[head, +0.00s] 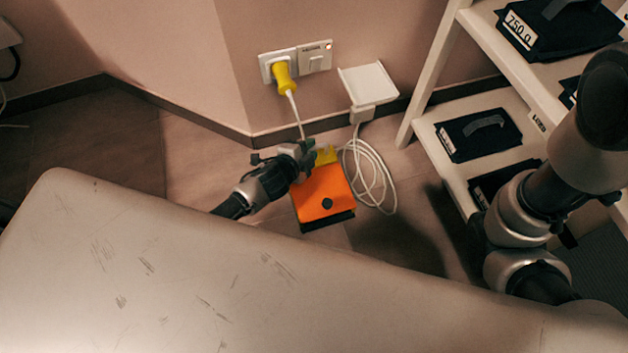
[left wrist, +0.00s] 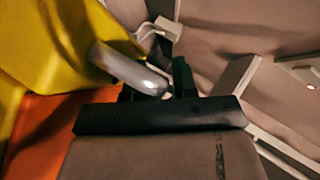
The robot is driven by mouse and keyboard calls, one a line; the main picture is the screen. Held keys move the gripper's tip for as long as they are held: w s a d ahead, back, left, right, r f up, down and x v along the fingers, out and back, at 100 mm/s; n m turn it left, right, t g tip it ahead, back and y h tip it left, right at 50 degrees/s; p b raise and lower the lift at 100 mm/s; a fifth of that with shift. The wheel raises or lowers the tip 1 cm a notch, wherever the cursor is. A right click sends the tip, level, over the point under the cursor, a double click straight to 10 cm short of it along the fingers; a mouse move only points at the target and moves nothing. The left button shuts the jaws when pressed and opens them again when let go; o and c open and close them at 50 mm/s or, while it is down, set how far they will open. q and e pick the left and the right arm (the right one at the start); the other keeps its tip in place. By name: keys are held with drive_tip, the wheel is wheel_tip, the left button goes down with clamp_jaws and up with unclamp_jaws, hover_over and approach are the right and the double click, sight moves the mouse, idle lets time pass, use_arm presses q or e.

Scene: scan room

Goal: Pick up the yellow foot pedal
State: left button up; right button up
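The pedal shows in the head view as an orange body (head: 318,196) with a dark round knob and a dark front edge, lying on the floor by the wall. A yellow part (head: 327,156) shows at its far end. My left gripper (head: 303,155) is at the far left corner of the pedal, beside the yellow part. In the left wrist view, the yellow part (left wrist: 60,45) and orange body (left wrist: 45,125) fill the left side. A light grey cylinder (left wrist: 125,70) reaches in front of my dark fingers (left wrist: 158,85); I cannot tell whether they grip it. My right gripper is not visible.
A yellow plug (head: 283,78) sits in the wall socket, its cord running down toward my left gripper. A white wall holder (head: 368,84) and coiled white cable (head: 372,180) are beside the pedal. A white shelf rack (head: 428,75) with dark weight bags (head: 480,133) stands at right.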

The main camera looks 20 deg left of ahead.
use_arm(q)
clamp_jaws()
idle(1.4)
drive_tip(key=shift+d+r, duration=0.1)
drive_tip(key=shift+r, duration=0.1)
